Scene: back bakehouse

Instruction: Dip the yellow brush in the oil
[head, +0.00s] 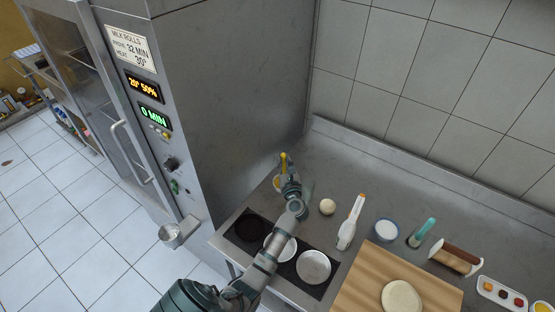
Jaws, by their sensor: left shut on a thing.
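My left gripper (288,178) is near the back left of the steel counter, close to the oven's side. It is shut on the yellow brush (283,160), whose yellow handle stands up above the fingers. The brush's lower end is hidden by the gripper. A small dish with a yellow-orange content (277,183), perhaps the oil, shows partly at the gripper's left side. I cannot tell whether the brush touches what is in it. My right gripper is not in view.
A dough ball (327,206), a white tool with an orange end (351,222), a white-filled bowl (386,229) and a teal-handled tool (422,232) stand rightward. A wooden board (352,290) bears flat dough. Pale dishes (314,266) sit on a dark mat. The back counter is clear.

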